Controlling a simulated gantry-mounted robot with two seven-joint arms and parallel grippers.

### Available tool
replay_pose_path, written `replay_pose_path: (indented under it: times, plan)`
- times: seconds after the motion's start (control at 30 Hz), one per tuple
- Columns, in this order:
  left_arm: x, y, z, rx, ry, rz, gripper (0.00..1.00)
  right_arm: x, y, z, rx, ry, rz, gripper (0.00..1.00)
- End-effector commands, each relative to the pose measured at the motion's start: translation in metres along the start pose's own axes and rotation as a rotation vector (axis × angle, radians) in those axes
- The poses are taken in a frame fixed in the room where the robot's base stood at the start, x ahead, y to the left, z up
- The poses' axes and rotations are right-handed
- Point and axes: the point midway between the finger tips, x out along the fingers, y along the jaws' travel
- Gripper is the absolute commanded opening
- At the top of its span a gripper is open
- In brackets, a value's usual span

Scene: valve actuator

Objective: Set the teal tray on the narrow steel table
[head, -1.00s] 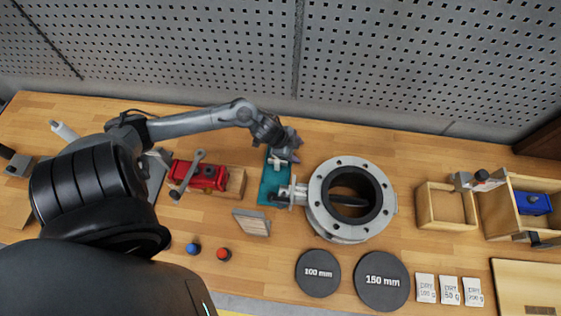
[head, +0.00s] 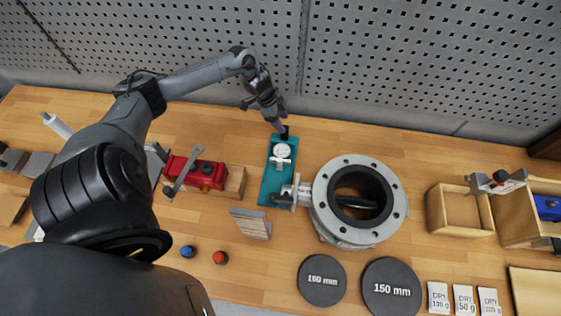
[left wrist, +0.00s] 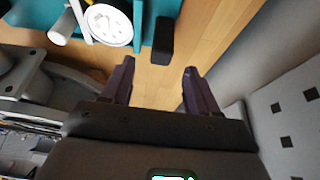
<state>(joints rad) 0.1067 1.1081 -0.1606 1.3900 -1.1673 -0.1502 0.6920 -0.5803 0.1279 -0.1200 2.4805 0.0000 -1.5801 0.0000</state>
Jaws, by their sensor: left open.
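The teal tray (head: 270,187) lies on the wooden bench, left of the large flanged valve. A white round-faced part (head: 281,150) rests on it; the tray (left wrist: 145,22) and the white dial (left wrist: 109,25) also show in the left wrist view. A black block, seemingly a handle (left wrist: 163,41), sits at the tray's far end. My left gripper (head: 280,124) is at that end; in the left wrist view its open, empty fingers (left wrist: 158,68) point toward the black block, which is just beyond them. I cannot pick out a narrow steel table. My right gripper is not in view.
The flanged valve (head: 331,222) stands close right of the tray, its stem reaching the tray's edge. A red vise (head: 205,174) on a wooden block is to the left. A slatted block (head: 250,223) stands in front. The perforated wall (head: 400,70) rises behind the bench.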

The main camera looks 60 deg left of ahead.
Motion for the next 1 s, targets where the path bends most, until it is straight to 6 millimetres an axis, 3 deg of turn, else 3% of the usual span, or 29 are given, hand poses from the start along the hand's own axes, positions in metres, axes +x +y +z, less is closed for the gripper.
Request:
replay_pose_path:
  times: [0.4,0.73,0.77,1.0]
  plan:
    - [0.046,-0.001,0.004,-0.001,0.000,0.000,0.60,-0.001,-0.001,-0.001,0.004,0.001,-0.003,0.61]
    - [0.052,-0.001,0.005,0.001,-0.001,0.000,0.60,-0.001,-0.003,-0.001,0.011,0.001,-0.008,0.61]
    - [0.052,-0.001,0.005,0.001,-0.001,0.000,0.58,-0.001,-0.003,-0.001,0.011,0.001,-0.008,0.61]
    - [0.051,-0.001,0.005,0.001,-0.001,0.000,0.21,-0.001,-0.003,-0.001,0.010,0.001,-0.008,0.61]
